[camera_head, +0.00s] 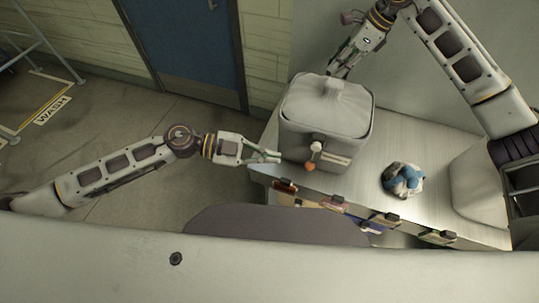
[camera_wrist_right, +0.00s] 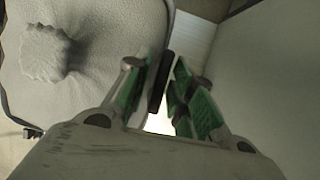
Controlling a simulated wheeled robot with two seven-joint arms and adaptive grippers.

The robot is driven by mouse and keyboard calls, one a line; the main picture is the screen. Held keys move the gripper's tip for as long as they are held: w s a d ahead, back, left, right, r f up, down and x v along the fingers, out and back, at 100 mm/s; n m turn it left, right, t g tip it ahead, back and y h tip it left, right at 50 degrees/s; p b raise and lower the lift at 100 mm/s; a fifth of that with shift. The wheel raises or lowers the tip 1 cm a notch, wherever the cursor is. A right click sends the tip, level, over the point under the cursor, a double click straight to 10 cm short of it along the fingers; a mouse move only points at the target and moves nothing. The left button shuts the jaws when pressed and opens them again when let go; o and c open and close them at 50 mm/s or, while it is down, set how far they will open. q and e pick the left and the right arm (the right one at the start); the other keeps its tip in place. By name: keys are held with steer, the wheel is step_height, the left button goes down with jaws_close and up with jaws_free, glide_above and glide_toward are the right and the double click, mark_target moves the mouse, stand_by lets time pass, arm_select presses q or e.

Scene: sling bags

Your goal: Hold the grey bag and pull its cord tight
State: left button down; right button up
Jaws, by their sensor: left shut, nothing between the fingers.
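The grey bag (camera_head: 325,125) stands upright on the metal table, its gathered top pointing up. A white toggle (camera_head: 316,147) and an orange-red cord end (camera_head: 310,167) hang at its front. My left gripper (camera_head: 277,157) is shut and empty, just left of the cord end at the bag's front left side. My right gripper (camera_head: 334,72) is behind the bag and partly hidden by it. In the right wrist view its fingers (camera_wrist_right: 160,88) are apart, with a dark strip, perhaps a strap, between them. The bag's gathered top (camera_wrist_right: 45,55) shows beside them.
A blue and grey bundle (camera_head: 402,180) lies on the table (camera_head: 378,150) right of the bag. Several coloured tags (camera_head: 333,203) line the table's front edge. A grey wall stands close behind; open floor (camera_head: 130,125) lies to the left.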

steer(key=shift+o, duration=0.4)
steer(key=v, duration=1.2)
stand_by(0.6)
step_height(320, 180, up, 9)
steer(key=p, duration=0.9)
steer(key=shift+r+p, duration=0.55)
